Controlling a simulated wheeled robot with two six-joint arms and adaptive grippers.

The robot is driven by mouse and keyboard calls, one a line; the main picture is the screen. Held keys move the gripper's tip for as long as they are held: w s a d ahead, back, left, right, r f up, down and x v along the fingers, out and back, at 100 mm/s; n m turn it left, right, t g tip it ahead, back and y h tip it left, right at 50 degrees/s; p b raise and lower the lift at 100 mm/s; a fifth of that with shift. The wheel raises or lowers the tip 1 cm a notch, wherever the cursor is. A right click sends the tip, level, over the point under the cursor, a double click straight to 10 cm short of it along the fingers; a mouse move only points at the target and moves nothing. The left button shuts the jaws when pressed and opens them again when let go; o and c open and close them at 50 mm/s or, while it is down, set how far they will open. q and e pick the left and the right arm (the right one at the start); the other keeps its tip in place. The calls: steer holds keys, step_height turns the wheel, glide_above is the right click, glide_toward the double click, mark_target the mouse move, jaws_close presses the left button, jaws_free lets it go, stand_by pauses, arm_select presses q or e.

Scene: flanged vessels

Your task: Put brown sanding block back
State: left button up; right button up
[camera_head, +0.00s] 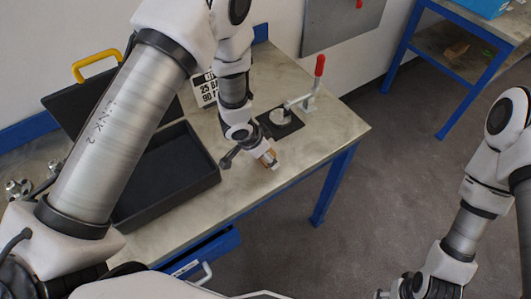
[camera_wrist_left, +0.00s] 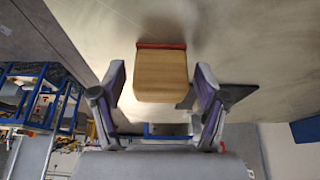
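The brown sanding block, tan with a dark red layer along one edge, shows in the left wrist view (camera_wrist_left: 161,76) between the fingers of my left gripper (camera_wrist_left: 161,88). A gap shows between the block and each finger, so the gripper looks open around it. In the head view my left gripper (camera_head: 268,158) is over the bench near its front right edge; the block there is small and mostly hidden by the fingers. I cannot tell whether the block touches the bench. My right gripper (camera_head: 402,290) is at the bottom edge, partly cut off, away from the bench.
An open black case (camera_head: 205,180) with a yellow-handled lid (camera_head: 70,105) stands on the bench (camera_head: 340,128). A red-handled toggle clamp (camera_head: 318,75) on a black plate (camera_head: 280,123) and a number sign (camera_head: 204,90) are behind my left gripper. An open blue drawer (camera_head: 215,248) is below.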

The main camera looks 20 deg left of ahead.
arm_select(q)
steer(key=shift+r, duration=0.1)
steer(key=shift+r, duration=0.25)
steer(key=v, duration=1.1)
steer(key=shift+s+r+p, duration=0.2)
steer(key=shift+r+p, duration=0.05)
steer(key=shift+p, duration=0.2)
